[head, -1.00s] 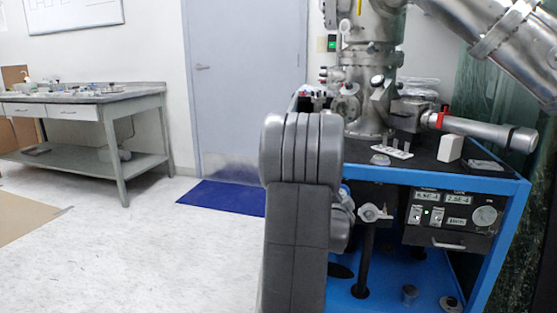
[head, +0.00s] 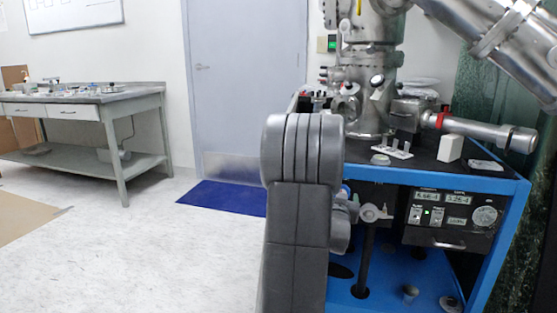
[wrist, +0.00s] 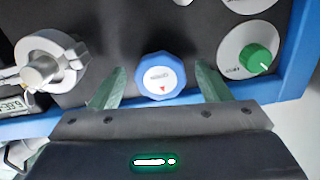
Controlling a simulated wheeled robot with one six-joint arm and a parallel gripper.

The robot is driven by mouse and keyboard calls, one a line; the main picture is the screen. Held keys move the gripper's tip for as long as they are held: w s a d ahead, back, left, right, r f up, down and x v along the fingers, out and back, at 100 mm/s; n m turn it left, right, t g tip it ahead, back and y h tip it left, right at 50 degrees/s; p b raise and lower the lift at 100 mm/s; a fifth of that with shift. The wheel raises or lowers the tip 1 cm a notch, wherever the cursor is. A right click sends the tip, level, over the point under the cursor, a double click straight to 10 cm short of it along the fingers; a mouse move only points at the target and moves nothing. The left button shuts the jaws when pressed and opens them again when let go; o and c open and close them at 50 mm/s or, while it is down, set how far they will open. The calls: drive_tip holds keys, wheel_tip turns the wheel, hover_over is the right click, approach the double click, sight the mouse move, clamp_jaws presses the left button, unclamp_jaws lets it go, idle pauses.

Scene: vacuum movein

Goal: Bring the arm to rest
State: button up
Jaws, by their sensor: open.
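My arm stands folded in the middle of the head view, in front of the left side of the blue-framed vacuum cart (head: 508,205). It hides my gripper there. In the wrist view my gripper (wrist: 158,84) is open, with its two greenish fingers spread and nothing held between them. A blue knob (wrist: 160,75) on the dark panel shows in the gap between the fingers. I cannot tell how far the fingertips stand from the panel.
A green knob (wrist: 256,58) is right of the fingers, and a metal valve fitting (wrist: 45,65) is left. The steel chamber (head: 370,80) stands on the cart. A workbench (head: 85,95) is at the left. The floor (head: 150,250) between is open.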

drive_tip(key=shift+n, duration=1.3)
